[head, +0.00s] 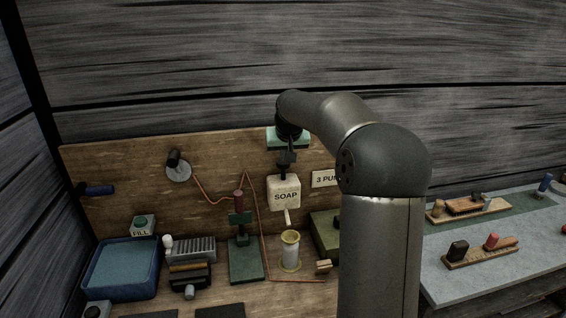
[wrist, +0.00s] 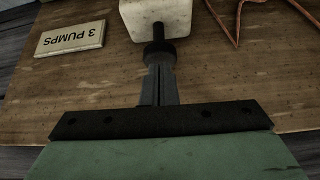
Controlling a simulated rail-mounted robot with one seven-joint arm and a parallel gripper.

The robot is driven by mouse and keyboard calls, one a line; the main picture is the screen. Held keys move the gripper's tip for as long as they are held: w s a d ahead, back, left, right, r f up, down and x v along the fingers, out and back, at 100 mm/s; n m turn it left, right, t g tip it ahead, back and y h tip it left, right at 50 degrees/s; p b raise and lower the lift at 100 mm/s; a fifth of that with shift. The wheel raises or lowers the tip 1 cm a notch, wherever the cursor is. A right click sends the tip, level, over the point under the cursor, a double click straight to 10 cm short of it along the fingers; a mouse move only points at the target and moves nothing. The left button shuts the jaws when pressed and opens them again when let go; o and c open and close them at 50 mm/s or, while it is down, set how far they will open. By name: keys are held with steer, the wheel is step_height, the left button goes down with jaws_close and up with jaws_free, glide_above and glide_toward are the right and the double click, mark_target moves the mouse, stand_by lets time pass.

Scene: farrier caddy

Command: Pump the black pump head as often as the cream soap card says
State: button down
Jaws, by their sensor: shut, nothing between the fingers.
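The cream soap dispenser (head: 284,192), marked SOAP, is on the wooden backboard in the head view. Its black pump head (head: 286,157) stands above it on a dark stem; it also shows in the wrist view (wrist: 160,50). My gripper (wrist: 159,66) is shut and empty, with its fingertips at the top of the pump head. I cannot tell whether they touch it. The cream card (wrist: 69,38) reads 3 PUMPS, upside down in the wrist view. In the head view my arm hides the end of the card (head: 324,179).
A cream cup (head: 290,252) stands below the dispenser's spout. A green box (head: 325,234) is partly behind my arm. Brushes lie on the grey bench (head: 530,235).

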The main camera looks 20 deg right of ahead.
mark_target(284, 169)
steer(key=shift+f, duration=0.15)
steer(key=shift+f+b, duration=1.5)
steer(key=shift+f, duration=0.4)
steer(key=shift+r+p, duration=1.5)
steer(key=shift+r, duration=0.55)
steer(key=shift+f, duration=0.1)
steer(key=shift+f+b, duration=1.65)
steer(key=shift+f, duration=0.45)
steer(key=shift+r+p, duration=1.6)
steer(key=shift+r, duration=0.55)
steer(key=shift+r, duration=0.1)
